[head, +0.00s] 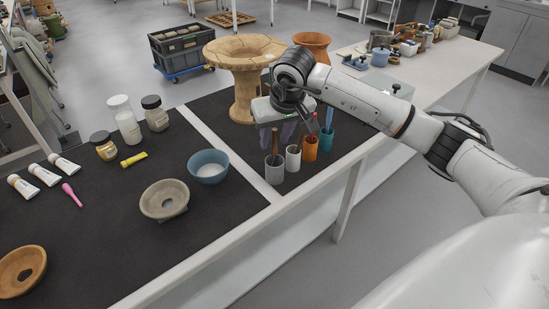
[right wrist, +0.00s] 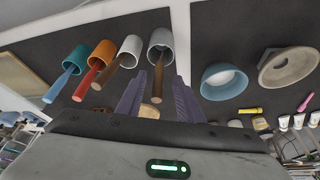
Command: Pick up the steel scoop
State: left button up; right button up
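Four-colour cups stand in a row, each with a handled tool in it: a grey cup (head: 274,170), a white cup (head: 293,159), an orange cup (head: 310,149) and a blue cup (head: 326,140). Only the handles show clearly, so I cannot tell which tool is the steel scoop. My right gripper (right wrist: 158,98) is open, its purple fingers either side of the wooden handle (right wrist: 158,80) rising from the grey cup. Whether a finger touches it is unclear. In the head view my right gripper (head: 279,133) is above the grey cup. My left gripper is out of view.
A large wooden pedestal bowl (head: 246,60) stands close behind my right gripper. Jars (head: 128,127) stand farther left. The dark mat (head: 110,240) has bare room at the front.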

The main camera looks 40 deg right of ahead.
jog(key=x, duration=0.3)
jog(key=shift+d+f, duration=0.15)
jog(key=shift+f, duration=0.05)
jog(key=shift+c, duration=0.3)
grip_shut()
jog(key=shift+r, duration=0.1)
notch_tip(320, 180, up, 10)
jog(key=shift+f, duration=0.1)
